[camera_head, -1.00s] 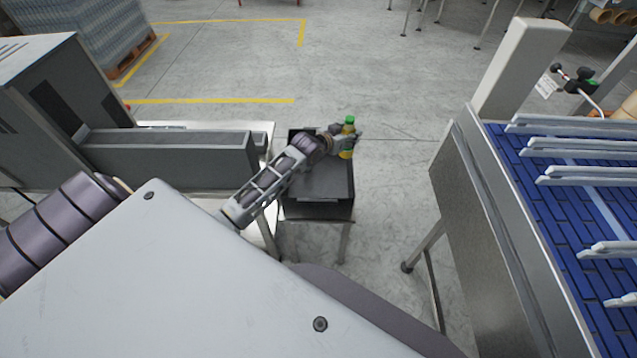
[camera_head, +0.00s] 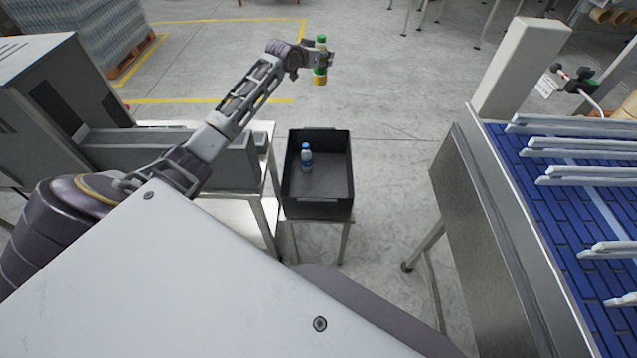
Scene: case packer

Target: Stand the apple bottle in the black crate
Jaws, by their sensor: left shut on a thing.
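The apple bottle (camera_head: 320,77), yellow and green with a green cap, is upright in the head view. My left gripper (camera_head: 325,59) is shut on it and holds it in the air, beyond the far side of the crate in the picture. The black crate (camera_head: 318,211) stands open on a small stand at the middle. My right gripper is not in view.
A grey machine with a table (camera_head: 232,213) is close on the left. A blue conveyor (camera_head: 540,200) is on the right.

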